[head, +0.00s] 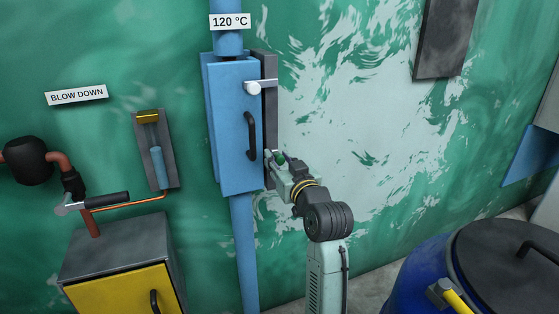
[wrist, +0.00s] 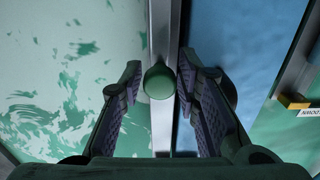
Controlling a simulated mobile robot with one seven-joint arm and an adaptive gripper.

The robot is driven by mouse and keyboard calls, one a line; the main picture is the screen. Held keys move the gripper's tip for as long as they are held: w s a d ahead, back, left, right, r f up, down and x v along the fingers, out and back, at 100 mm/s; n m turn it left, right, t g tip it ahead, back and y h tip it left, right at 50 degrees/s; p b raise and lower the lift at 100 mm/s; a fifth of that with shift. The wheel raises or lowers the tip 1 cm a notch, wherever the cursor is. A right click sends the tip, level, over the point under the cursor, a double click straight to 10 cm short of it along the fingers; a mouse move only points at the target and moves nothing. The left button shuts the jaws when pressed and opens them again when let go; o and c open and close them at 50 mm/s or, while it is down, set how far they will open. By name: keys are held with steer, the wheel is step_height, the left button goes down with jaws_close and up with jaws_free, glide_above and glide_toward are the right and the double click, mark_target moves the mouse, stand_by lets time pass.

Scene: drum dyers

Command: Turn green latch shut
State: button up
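The green latch (wrist: 158,82) shows in the wrist view as a round green knob in front of a grey metal strip at the edge of a blue door. My gripper (wrist: 160,88) is open, with one finger on each side of the knob; I see gaps on both sides. In the head view, my gripper (head: 278,163) is at the lower right edge of the blue box (head: 230,150), and a bit of green (head: 281,156) shows between its fingers. The latch's lever and its angle are mostly hidden by my gripper.
A white-knobbed latch (head: 258,87) lies across the box's upper right edge, above a black door handle (head: 251,136). A blue pipe (head: 244,250) runs below the box. A yellow-fronted cabinet (head: 125,290) stands left, a blue drum (head: 420,265) right.

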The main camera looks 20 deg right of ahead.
jaws_close()
stand_by(0.3)
stand_by(0.4)
steer(key=a+n+b, duration=0.1)
steer(key=n+b, duration=0.2)
steer(key=a+f+n+b, duration=0.1)
steer(key=n+b, duration=0.2)
steer(key=a+f+n+b, duration=0.1)
steer(key=a+n+b, duration=0.1)
steer(key=b, duration=0.1)
steer(key=shift+s+n, duration=0.1)
steer(key=shift+n, duration=0.3)
steer(key=f+n+b, duration=0.1)
steer(key=n+b, duration=0.1)
steer(key=a+f+n+b, duration=0.1)
steer(key=n+b, duration=0.2)
steer(key=shift+a+f, duration=0.15)
steer(key=shift+a+f+n+b, duration=0.1)
steer(key=shift+f+n+b, duration=0.3)
steer(key=shift+n+b, duration=0.6)
steer(key=shift+a+f+n+b, duration=0.1)
steer(key=shift+f+n+b, duration=0.25)
steer(key=shift+n+b, duration=0.6)
steer(key=shift+n, duration=0.25)
steer(key=shift+o, duration=1.9)
jaws_free()
